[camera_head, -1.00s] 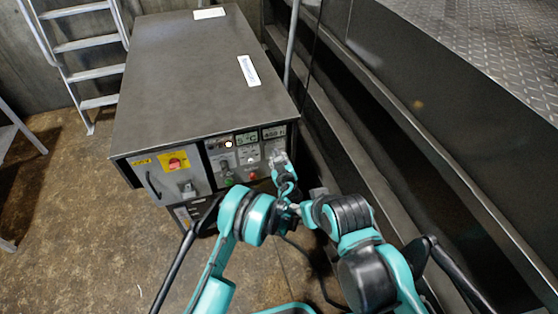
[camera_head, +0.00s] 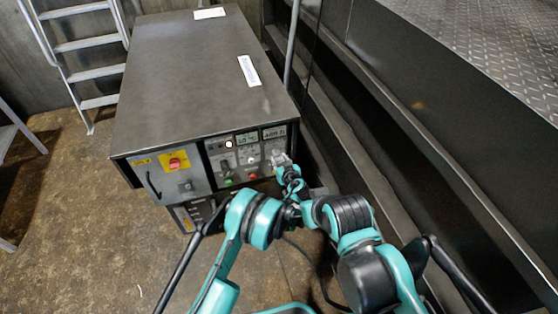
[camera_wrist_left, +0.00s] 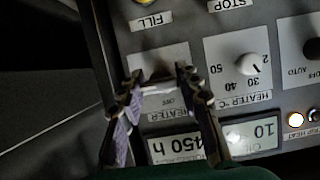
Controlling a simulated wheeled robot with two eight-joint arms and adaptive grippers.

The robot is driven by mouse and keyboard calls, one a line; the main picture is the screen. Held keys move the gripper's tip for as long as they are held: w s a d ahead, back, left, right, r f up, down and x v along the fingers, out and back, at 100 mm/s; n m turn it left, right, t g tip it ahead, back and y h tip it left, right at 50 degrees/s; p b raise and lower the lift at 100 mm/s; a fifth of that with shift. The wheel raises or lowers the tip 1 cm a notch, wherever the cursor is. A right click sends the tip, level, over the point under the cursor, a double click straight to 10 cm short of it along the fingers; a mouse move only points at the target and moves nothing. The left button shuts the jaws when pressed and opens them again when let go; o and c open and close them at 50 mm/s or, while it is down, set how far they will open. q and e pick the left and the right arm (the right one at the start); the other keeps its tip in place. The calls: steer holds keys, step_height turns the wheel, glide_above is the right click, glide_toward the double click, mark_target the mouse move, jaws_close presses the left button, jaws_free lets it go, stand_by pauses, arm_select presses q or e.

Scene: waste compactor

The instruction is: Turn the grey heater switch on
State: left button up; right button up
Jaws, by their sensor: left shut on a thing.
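The control panel (camera_head: 205,172) is on the front of a grey cabinet. My left gripper (camera_head: 281,158) is at its right end. In the left wrist view the panel appears upside down. The two dark fingers of the left gripper (camera_wrist_left: 162,74) stand on either side of the grey heater switch (camera_wrist_left: 160,76), shut on it. The switch is dim and partly hidden. The HEATER label (camera_wrist_left: 168,115) and an OFF mark sit beside it. I cannot tell the switch's position. My right gripper is not in view.
Beside the switch are the white heater temperature knob (camera_wrist_left: 248,64), an auto/off knob (camera_wrist_left: 311,48) and a lit lamp (camera_wrist_left: 296,119). A red knob on yellow (camera_head: 175,163) is at the panel's left. A dark steel structure (camera_head: 400,150) borders the right side.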

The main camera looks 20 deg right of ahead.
arm_select(q)
steer(key=o, duration=1.2)
steer(key=shift+c, duration=0.2)
